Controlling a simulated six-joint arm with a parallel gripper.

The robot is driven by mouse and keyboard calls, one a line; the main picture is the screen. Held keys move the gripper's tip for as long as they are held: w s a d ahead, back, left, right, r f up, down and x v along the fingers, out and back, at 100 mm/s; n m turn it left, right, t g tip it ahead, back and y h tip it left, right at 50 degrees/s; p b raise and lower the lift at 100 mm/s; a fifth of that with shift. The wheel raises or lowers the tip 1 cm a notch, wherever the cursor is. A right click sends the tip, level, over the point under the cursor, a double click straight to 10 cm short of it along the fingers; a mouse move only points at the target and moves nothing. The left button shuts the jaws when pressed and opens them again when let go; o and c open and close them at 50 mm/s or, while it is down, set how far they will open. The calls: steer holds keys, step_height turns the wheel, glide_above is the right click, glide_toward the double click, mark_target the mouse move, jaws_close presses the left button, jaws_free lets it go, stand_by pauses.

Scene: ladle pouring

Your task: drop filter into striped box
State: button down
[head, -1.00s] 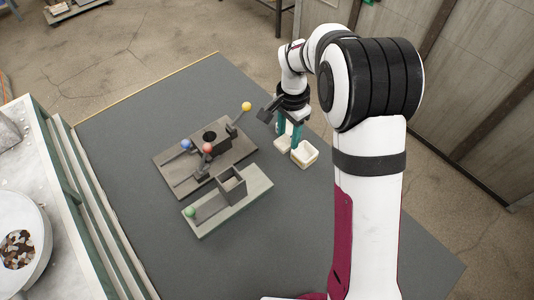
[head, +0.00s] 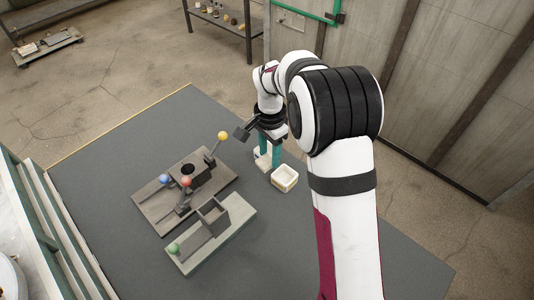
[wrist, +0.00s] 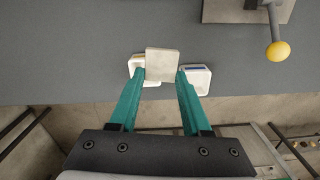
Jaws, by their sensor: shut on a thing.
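My gripper (wrist: 161,77), with two teal fingers, is shut on a pale square filter (wrist: 162,63) in the wrist view. Behind the filter in that view are two small white boxes, partly hidden. The right box (wrist: 201,82) shows a thin blue and yellow band near its upper edge; the left box (wrist: 135,66) shows a yellowish edge. I cannot tell for sure which one is striped. In the head view my gripper (head: 270,154) is beside the open right box (head: 285,179). A pale shape (head: 262,161) shows behind the fingers; I cannot tell filter from box there.
A grey lever fixture (head: 180,195) with yellow, red and blue knobs stands left of the gripper. In front of it is a pale base (head: 238,228) with an open grey bin and a green knob. The grey mat (head: 330,245) is clear in front.

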steer(key=shift+w+d+f+m+t+y, duration=0.15)
steer(key=shift+w+f+m, duration=1)
steer(key=shift+m, duration=1.6)
steer(key=shift+w+f+m+t+y, duration=0.1)
steer(key=shift+w+f+m, duration=0.5)
steer(key=shift+w+m, duration=1.6)
steer(key=shift+w+d+f+m+t+y, duration=0.15)
steer(key=shift+w+f+m, duration=0.7)
steer(key=shift+m, duration=2.4)
steer(key=shift+f, duration=0.35)
steer(key=shift+c, duration=1.4)
jaws_free()
